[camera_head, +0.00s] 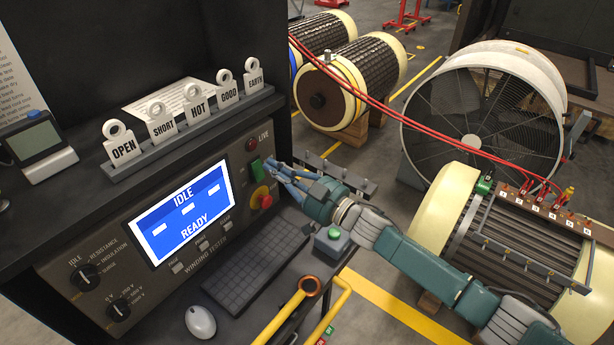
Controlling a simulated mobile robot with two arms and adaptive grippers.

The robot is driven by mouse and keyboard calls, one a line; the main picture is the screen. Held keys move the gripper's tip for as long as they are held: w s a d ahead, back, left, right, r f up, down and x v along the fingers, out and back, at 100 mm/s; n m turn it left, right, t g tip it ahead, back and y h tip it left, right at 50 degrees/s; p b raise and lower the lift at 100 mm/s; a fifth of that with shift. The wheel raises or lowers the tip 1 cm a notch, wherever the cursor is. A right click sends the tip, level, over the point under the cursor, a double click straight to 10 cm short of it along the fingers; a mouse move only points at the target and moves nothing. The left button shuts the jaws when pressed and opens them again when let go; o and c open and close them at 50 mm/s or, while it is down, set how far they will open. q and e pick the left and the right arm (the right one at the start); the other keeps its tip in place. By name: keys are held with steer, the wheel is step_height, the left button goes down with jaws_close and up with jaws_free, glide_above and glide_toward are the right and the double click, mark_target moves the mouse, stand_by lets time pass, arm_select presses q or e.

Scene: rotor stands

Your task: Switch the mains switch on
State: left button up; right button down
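The winding tester panel faces me, with a lit blue screen (182,211) reading IDLE and READY. A green rocker switch (256,167) sits on the right of the panel, below the LIVE lamp (252,143) and above the red emergency button (264,197); I take it to be the mains switch. My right gripper (271,168) is at the switch, its blue fingertips beside or against its right edge. Contact cannot be made out. The fingers look close together, but their gap is unclear. My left gripper is not in view.
A keyboard (256,273) and mouse (200,321) lie on the shelf below the panel. A small box with a green button (333,234) stands right of the keyboard. Labelled tags (198,104) stand in a rack above. Rotors (345,80) and a large fan (480,120) stand behind.

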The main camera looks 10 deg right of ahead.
arm_select(q)
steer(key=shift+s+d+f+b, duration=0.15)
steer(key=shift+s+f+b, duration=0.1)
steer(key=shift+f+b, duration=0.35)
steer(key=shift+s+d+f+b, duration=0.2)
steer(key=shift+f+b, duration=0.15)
steer(key=shift+b, duration=0.3)
arm_select(e)
steer(key=s+d+r, duration=0.2)
steer(key=s+d, duration=0.5)
steer(key=shift+s+d+r, duration=0.3)
